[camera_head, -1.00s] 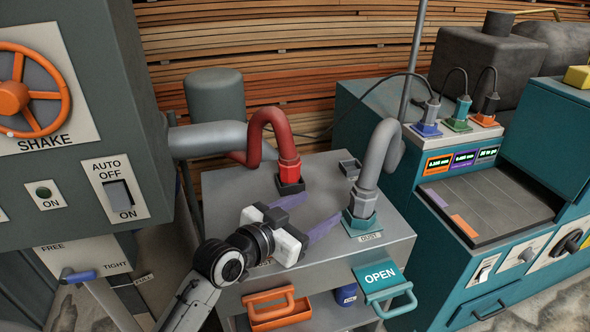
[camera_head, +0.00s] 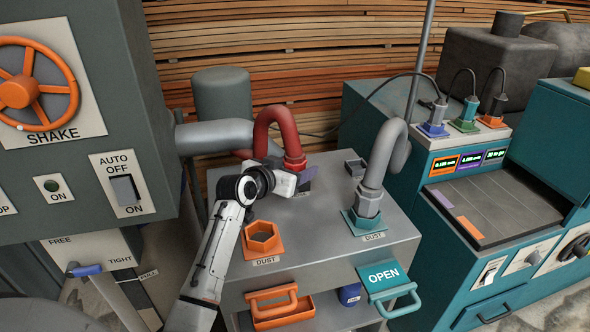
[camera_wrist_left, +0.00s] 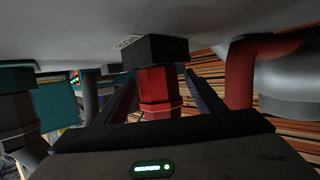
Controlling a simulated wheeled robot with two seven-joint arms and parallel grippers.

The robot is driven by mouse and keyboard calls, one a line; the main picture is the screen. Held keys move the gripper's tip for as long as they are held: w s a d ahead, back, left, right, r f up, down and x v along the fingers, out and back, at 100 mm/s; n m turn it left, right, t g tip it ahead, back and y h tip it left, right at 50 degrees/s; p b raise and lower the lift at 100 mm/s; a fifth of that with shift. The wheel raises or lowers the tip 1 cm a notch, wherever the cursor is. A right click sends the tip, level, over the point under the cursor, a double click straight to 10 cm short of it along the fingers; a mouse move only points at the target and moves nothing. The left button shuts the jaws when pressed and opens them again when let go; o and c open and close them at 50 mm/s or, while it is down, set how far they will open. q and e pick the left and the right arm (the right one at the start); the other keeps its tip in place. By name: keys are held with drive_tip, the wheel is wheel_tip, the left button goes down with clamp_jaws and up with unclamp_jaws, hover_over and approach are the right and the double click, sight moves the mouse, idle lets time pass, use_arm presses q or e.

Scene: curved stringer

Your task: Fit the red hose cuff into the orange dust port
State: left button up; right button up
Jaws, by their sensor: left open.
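The red hose cuff (camera_head: 294,163) ends the red curved hose and sits in a dark holder at the back of the grey cabinet top. The cuff also shows in the left wrist view (camera_wrist_left: 159,92), upside down, with its end at the dark block (camera_wrist_left: 155,50). My left gripper (camera_head: 303,178) is open at the cuff. In the left wrist view its fingers (camera_wrist_left: 163,98) appear on either side of the cuff, with gaps visible. The orange dust port (camera_head: 262,238) is an empty hexagonal socket at the cabinet's front left, labelled DUST. My right gripper is not seen.
A grey hose (camera_head: 381,165) stands in a teal dust port (camera_head: 364,222) to the right. A small dark empty holder (camera_head: 355,167) is behind it. An orange-handled drawer (camera_head: 275,306) and a teal OPEN handle (camera_head: 388,283) are on the front. The cabinet's middle is clear.

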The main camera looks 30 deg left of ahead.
use_arm(q)
drive_tip(key=shift+x, duration=1.75)
drive_tip(key=c, duration=1.1)
